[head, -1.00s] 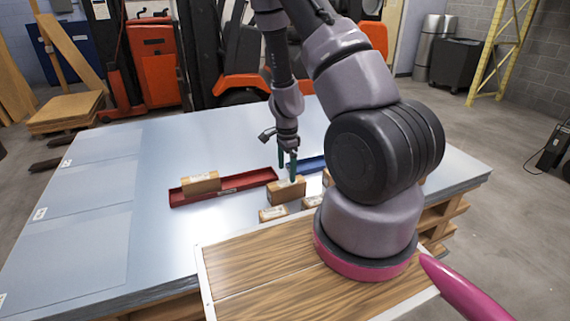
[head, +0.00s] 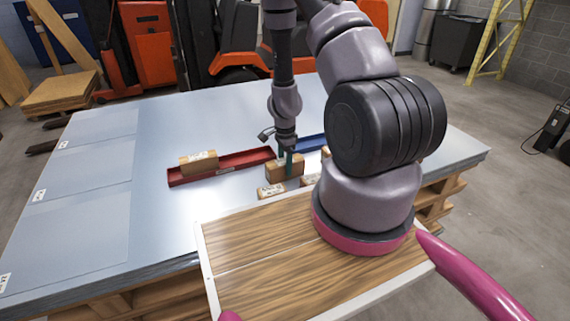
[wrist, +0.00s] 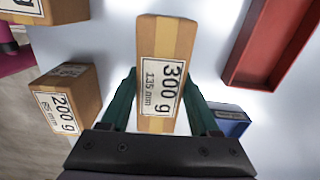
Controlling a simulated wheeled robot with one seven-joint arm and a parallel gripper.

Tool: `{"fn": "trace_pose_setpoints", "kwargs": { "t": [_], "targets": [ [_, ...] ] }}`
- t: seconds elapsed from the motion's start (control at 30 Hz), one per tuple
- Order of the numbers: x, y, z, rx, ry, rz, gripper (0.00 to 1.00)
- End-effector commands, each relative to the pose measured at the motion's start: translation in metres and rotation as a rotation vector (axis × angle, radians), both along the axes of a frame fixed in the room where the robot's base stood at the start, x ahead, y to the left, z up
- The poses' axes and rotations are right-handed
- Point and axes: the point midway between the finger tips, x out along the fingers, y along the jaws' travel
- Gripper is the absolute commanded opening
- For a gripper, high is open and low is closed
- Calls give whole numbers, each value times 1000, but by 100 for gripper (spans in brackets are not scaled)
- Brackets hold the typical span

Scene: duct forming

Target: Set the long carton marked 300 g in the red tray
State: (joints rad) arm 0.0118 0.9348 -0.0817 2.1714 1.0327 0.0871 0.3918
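The long carton marked 300 g, 135 mm (wrist: 165,40) stands on the sheet-metal surface in the wrist view. In the head view it is the brown carton (head: 275,172) below my arm's end. My gripper (wrist: 160,82) is lowered over it, with one green finger on each side of the carton. The fingers look close to its sides, without a clear grip on it. My gripper also shows in the head view (head: 285,160). The red tray (head: 234,167) lies to the left and behind, and part of it shows at the wrist view's upper right (wrist: 268,45).
Another carton (head: 198,163) sits in the red tray's left part. A 200 g, 65 mm carton (wrist: 70,95) stands beside the 300 g one; another carton (wrist: 62,10) is at upper left. A blue tray (head: 312,143) lies behind. The metal left of the red tray is clear.

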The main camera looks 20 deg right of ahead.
Motion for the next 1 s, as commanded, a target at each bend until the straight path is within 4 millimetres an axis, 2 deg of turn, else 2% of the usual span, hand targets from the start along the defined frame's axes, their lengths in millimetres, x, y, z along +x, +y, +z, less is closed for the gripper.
{"fn": "trace_pose_setpoints", "kwargs": {
  "t": [0.03,0.07,0.1,0.47,1.0],
  "targets": [
    [0,0,0,0,-1,0,18],
    [0,0,0,0,-1,0,7],
    [0,0,0,0,-1,0,0],
    [1,0,3,-1,-2,1,0],
    [1,1,66,-1,-3,3,0]
  ]
}}
